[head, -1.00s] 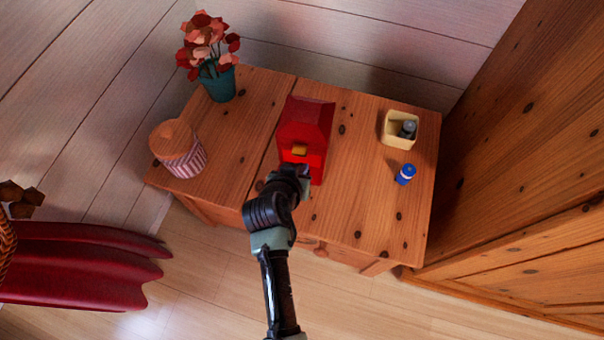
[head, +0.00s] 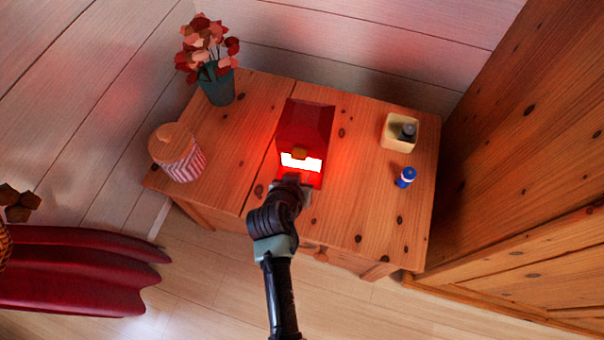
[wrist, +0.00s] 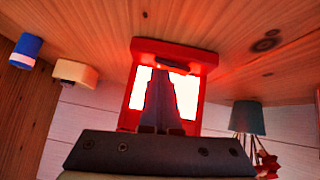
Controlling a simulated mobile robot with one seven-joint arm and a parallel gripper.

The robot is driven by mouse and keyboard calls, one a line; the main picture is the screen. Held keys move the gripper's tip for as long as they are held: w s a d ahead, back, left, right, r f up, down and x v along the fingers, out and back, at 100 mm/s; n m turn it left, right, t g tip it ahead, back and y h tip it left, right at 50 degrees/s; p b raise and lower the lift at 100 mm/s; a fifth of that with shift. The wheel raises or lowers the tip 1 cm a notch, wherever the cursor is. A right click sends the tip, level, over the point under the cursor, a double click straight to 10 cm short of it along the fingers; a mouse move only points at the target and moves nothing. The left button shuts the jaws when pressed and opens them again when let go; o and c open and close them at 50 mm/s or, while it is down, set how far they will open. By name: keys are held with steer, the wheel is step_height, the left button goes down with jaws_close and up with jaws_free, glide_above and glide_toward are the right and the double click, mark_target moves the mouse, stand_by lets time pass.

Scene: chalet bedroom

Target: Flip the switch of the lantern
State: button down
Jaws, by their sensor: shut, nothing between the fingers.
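The red lantern (head: 304,130) stands on the wooden cabinet, and its window glows bright white with red light on the wood around it. In the head view my gripper (head: 293,180) is at the lantern's near side.
A tall wooden wardrobe (head: 520,150) stands at the right. The cabinet's front right is clear.

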steer(key=shift+a, duration=0.75)
steer(key=shift+w, duration=0.1)
steer(key=shift+r, duration=0.15)
steer(key=shift+r+p, duration=0.3)
steer(key=shift+p, duration=0.05)
step_height(320, 180, up, 4)
steer(key=p, duration=0.3)
steer(key=shift+w+a+f, duration=0.1)
steer(key=shift+a+f, duration=0.05)
steer(key=shift+f, duration=0.05)
steer(key=p+v, duration=0.3)
steer(key=v, duration=0.7)
steer(key=shift+f, duration=0.2)
steer(key=shift+s, duration=0.25)
